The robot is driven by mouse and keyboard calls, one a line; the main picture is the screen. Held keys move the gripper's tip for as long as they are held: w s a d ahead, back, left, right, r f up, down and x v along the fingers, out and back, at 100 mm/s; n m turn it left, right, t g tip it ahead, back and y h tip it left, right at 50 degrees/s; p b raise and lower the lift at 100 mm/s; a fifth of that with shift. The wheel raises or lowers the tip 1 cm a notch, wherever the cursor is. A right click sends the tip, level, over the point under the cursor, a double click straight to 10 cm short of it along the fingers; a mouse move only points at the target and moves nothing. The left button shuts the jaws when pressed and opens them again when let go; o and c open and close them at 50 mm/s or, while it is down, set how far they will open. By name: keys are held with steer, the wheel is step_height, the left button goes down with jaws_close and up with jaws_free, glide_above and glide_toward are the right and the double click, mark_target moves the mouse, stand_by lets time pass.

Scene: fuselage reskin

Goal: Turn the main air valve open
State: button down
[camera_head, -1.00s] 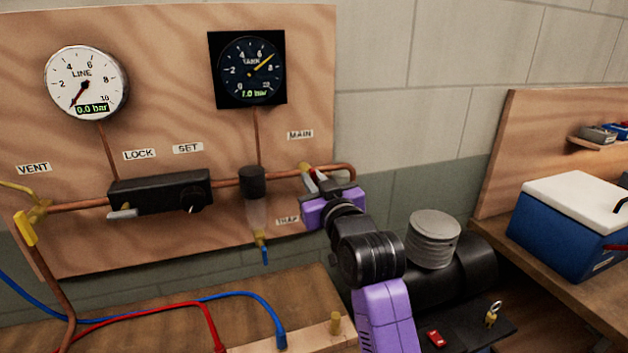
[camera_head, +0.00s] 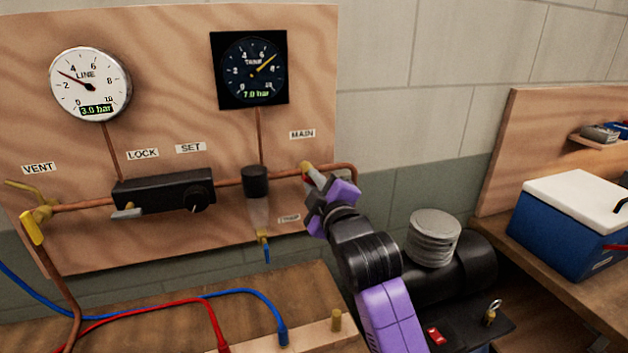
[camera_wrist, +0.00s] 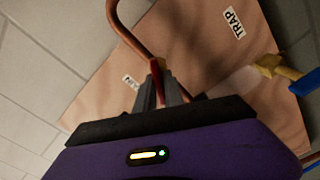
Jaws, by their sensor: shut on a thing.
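The main air valve (camera_head: 306,168) sits on the copper pipe under the MAIN label (camera_head: 302,134), at the right of the wooden panel. My gripper (camera_head: 316,178) is at the valve and shut on its handle, most of which the fingers hide. In the wrist view the grey fingers (camera_wrist: 170,92) close around a reddish handle (camera_wrist: 157,80) beside the copper pipe. The white LINE gauge (camera_head: 90,84) reads 3.0 bar. The black TANK gauge (camera_head: 250,68) has its needle near 7.
Left of the valve are a clear-bowled trap (camera_head: 256,205), a black regulator (camera_head: 160,190) and a yellow vent valve (camera_head: 32,226). Blue (camera_head: 245,293) and red hoses lie on the bench below. A black tank (camera_head: 470,260) stands at right, near a blue cooler (camera_head: 565,235).

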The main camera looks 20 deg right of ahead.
steer(key=n, duration=0.5)
steer(key=shift+a+f+n, duration=0.1)
steer(key=shift+f+n, duration=0.05)
steer(key=shift+n, duration=0.25)
stand_by(0.4)
steer(key=c, duration=1.5)
jaws_free()
steer(key=shift+s+b, duration=0.6)
steer(key=shift+s, duration=3.3)
